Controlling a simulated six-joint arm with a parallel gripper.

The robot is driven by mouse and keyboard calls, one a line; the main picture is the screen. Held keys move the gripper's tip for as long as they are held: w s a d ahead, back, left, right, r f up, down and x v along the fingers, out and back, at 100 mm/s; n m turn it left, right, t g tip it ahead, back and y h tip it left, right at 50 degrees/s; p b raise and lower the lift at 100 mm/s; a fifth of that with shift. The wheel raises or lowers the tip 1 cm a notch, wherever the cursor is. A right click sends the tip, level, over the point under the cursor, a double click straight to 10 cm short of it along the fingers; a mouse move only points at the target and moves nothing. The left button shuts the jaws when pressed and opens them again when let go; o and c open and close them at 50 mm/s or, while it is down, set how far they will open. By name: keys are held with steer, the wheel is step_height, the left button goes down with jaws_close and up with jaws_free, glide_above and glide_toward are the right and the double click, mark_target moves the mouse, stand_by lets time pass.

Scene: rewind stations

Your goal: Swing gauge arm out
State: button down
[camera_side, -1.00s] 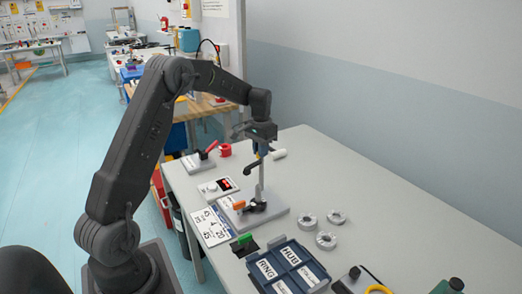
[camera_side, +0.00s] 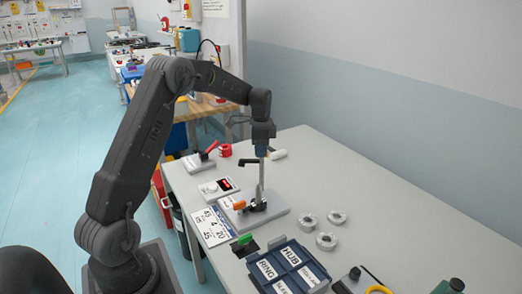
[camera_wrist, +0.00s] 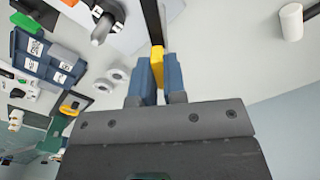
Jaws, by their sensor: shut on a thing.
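The gauge stand has a grey base plate (camera_side: 280,221) and an upright metal post (camera_side: 262,178) on the table. Its black gauge arm (camera_side: 248,162) points left from near the top of the post in the side view. In the wrist view the black bar (camera_wrist: 152,22) leads to a yellow tip (camera_wrist: 157,65). My gripper (camera_side: 262,152) is at the top of the post. Its two blue fingers (camera_wrist: 158,82) are shut on the yellow tip, one on each side. The side view hides the yellow tip behind my gripper.
An orange handle (camera_side: 239,205) is on the base. The table's right side is largely clear.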

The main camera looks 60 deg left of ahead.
steer(key=shift+m, duration=0.6)
steer(key=c, duration=1.2)
jaws_free()
step_height(320, 180, up, 14)
steer(key=shift+f, duration=0.1)
